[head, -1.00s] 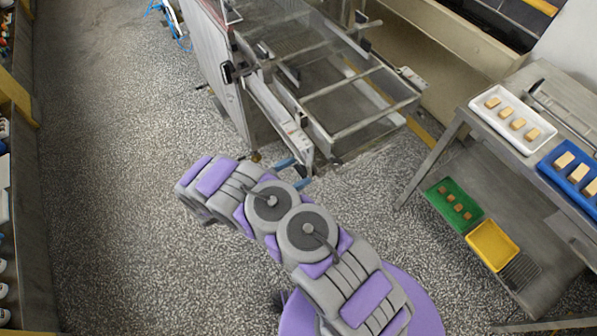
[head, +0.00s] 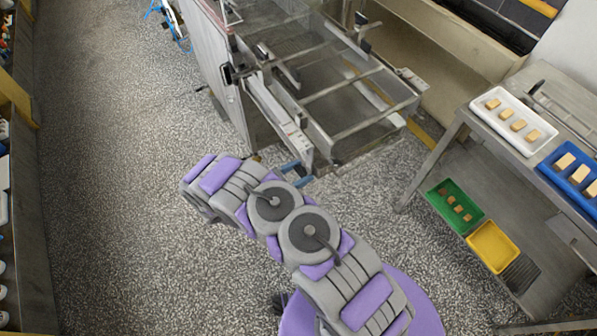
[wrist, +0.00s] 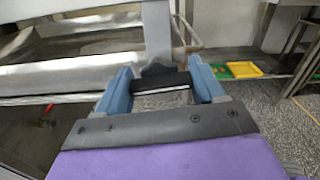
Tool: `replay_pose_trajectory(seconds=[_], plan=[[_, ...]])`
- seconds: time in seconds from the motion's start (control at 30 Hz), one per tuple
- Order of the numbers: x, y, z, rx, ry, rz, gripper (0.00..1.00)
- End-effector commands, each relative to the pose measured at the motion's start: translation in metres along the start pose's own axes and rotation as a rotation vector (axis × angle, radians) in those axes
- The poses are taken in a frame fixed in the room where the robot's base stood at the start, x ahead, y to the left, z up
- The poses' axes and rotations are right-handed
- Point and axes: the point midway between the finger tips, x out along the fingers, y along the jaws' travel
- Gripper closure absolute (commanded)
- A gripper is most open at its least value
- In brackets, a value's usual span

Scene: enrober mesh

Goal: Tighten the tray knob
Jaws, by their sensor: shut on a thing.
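The tray knob (wrist: 160,76) is dark and lobed, and sits below a grey metal upright in the wrist view. My gripper (wrist: 163,84) has its two blue fingers on either side of the knob and is shut on it. In the head view my gripper (head: 297,174) shows only as bits of blue at the near lower corner of the steel machine frame (head: 292,128). The knob cannot be made out there. My grey and purple arm reaches to the machine from below and hides part of the floor.
A steel table at right bears a white tray (head: 487,113) and a blue tray (head: 552,180) with tan blocks. Its lower shelf holds a green tray (head: 437,190) and a yellow tray (head: 492,246). The speckled floor (head: 110,200) at left is clear up to the shelving.

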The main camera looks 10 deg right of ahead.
Motion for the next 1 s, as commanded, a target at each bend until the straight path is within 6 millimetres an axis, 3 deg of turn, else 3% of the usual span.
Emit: replay_pose_trajectory(seconds=[0.1,0.73,0.77,1.0], plan=[[-0.0004,0.0017,0.0019,0.003,-0.003,0.004,0.62],[-0.0009,0.0023,0.0036,0.125,-0.004,0.007,0.62],[-0.0009,0.0022,0.0037,0.125,-0.005,0.007,0.29],[-0.0008,0.0012,0.0028,0.122,-0.004,0.005,0.06]])
